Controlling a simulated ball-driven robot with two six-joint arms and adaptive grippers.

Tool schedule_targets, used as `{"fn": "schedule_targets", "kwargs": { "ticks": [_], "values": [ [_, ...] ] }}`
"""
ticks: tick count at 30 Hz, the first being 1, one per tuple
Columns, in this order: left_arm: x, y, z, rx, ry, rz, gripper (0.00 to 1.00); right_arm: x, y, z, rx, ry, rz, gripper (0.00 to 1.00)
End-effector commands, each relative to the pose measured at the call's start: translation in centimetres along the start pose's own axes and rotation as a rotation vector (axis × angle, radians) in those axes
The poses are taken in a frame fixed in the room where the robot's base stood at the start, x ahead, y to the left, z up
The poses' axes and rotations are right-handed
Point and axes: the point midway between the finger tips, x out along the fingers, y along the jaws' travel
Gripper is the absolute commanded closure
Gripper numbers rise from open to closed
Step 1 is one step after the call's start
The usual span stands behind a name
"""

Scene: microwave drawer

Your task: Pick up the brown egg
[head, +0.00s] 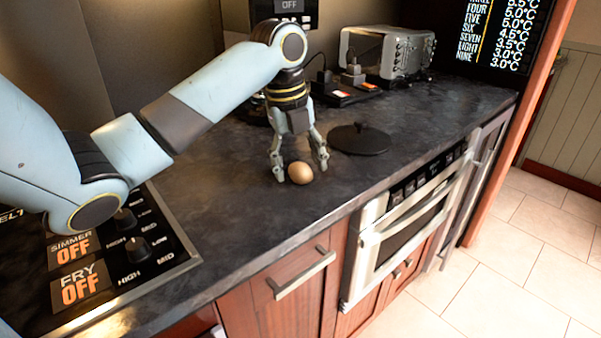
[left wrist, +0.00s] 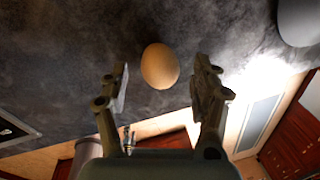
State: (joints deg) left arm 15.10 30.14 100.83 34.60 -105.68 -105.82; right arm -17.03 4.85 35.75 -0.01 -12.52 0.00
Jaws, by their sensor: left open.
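The brown egg (head: 300,173) lies on the dark stone countertop (head: 235,215), near its front edge. My left gripper (head: 300,170) reaches down over the egg from above, with one finger on each side of it. In the left wrist view the egg (left wrist: 160,66) sits between and slightly beyond the two open fingertips (left wrist: 162,88), with a gap on both sides. The gripper is open and holds nothing. My right gripper is in neither view.
A round black lid (head: 359,139) lies right of the egg. A toaster (head: 387,52) and small dark items (head: 353,80) stand farther back. A cooktop (head: 110,250) is at the left. The microwave drawer (head: 405,232) is below the counter edge. Counter around the egg is clear.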

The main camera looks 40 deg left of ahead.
Motion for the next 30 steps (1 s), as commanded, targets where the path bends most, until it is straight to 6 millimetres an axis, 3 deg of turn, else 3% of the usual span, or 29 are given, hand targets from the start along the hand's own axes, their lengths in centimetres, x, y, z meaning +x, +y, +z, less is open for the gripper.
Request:
{"fn": "schedule_targets", "kwargs": {
  "ticks": [3, 10, 19, 30],
  "values": [
    [0.96, 0.02, -0.04, 0.001, 0.0, 0.0, 0.36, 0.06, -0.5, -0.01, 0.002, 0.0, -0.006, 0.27],
    [1.02, 0.03, -0.01, 0.001, -0.001, 0.0, 0.37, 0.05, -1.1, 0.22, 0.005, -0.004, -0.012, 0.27],
    [1.0, 0.03, -0.01, 0.001, -0.001, 0.0, 0.74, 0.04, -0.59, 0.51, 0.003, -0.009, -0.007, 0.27],
    [0.67, -0.06, 0.02, 0.001, -0.002, -0.001, 0.74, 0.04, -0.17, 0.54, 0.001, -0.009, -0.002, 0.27]
  ]
}}
